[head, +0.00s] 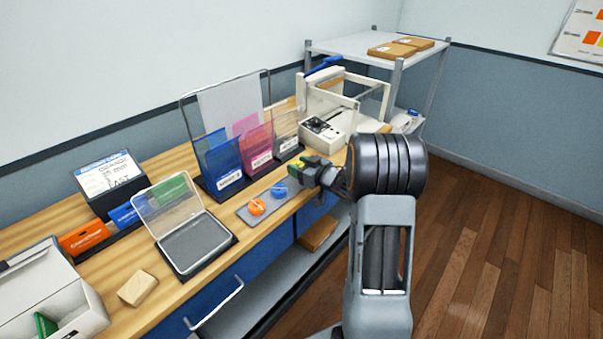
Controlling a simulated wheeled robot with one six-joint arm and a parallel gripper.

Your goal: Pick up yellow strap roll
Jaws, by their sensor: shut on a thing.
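My gripper (306,172) is over the bench's front edge, at the far right end of a grey mat (243,215). The fingers hide the rest, and I cannot tell whether the roll is clear of the mat. A blue strap roll (279,190) and an orange strap roll (257,207) lie on the mat, left of and nearer than the gripper.
A clear-lidded box (194,243) stands open left of the mat. A rack with blue and pink pockets (222,160) stands behind it. A white machine (326,127) is beyond the gripper. A wood block (138,288) lies at the bench's near end.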

